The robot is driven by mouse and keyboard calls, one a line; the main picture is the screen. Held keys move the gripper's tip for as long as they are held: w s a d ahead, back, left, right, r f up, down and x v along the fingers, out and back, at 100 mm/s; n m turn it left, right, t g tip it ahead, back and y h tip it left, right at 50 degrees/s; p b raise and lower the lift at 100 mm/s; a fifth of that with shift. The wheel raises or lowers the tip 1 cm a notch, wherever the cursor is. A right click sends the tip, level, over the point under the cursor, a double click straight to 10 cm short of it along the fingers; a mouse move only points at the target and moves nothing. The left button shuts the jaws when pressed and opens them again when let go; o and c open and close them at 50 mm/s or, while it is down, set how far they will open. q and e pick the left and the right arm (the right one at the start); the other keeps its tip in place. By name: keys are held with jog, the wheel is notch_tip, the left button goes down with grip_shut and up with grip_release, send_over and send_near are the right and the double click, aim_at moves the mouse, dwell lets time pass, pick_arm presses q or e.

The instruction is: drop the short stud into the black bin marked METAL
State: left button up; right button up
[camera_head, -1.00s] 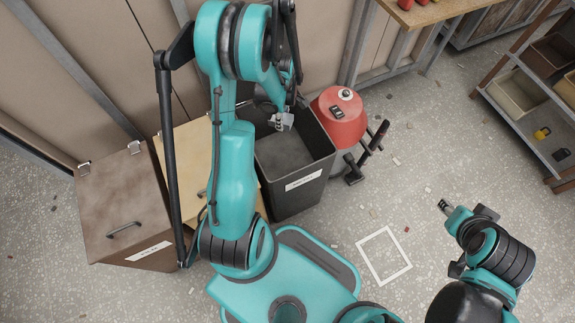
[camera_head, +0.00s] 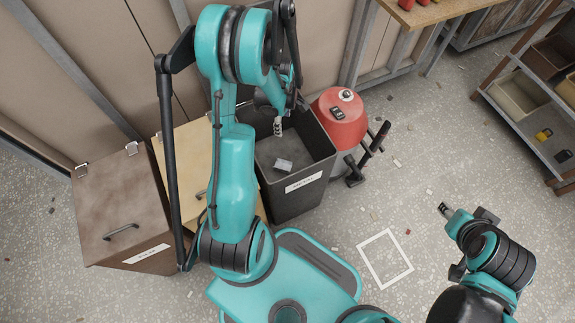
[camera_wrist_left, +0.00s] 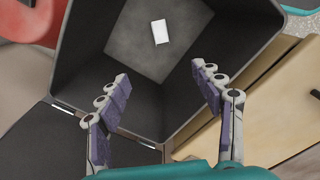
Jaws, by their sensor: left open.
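The black bin (camera_head: 290,207) with a white label on its front stands open in the middle of the head view; its rim and inner wall (camera_wrist_left: 225,40) fill much of the left wrist view. The short stud (camera_head: 284,164), a small pale grey piece, is inside the bin and also shows in the left wrist view (camera_wrist_left: 160,32), apart from my fingers. My left gripper (camera_head: 278,126) is over the bin's mouth, open and empty; its two fingers are spread wide in the wrist view (camera_wrist_left: 158,83). My right gripper (camera_head: 444,208) is above the floor at the right, its jaw state unclear.
A brown lidded bin (camera_head: 120,205) and a pale wooden one (camera_head: 190,150) stand left of the black bin. A red vacuum (camera_head: 338,118) stands close on its right. A white square outline (camera_head: 384,258) marks clear floor. A shelf rack (camera_head: 530,105) is at far right.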

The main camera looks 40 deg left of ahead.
pick_arm(q)
notch_tip(320, 180, up, 11)
jog(key=shift+r, duration=0.2)
dwell(0.5)
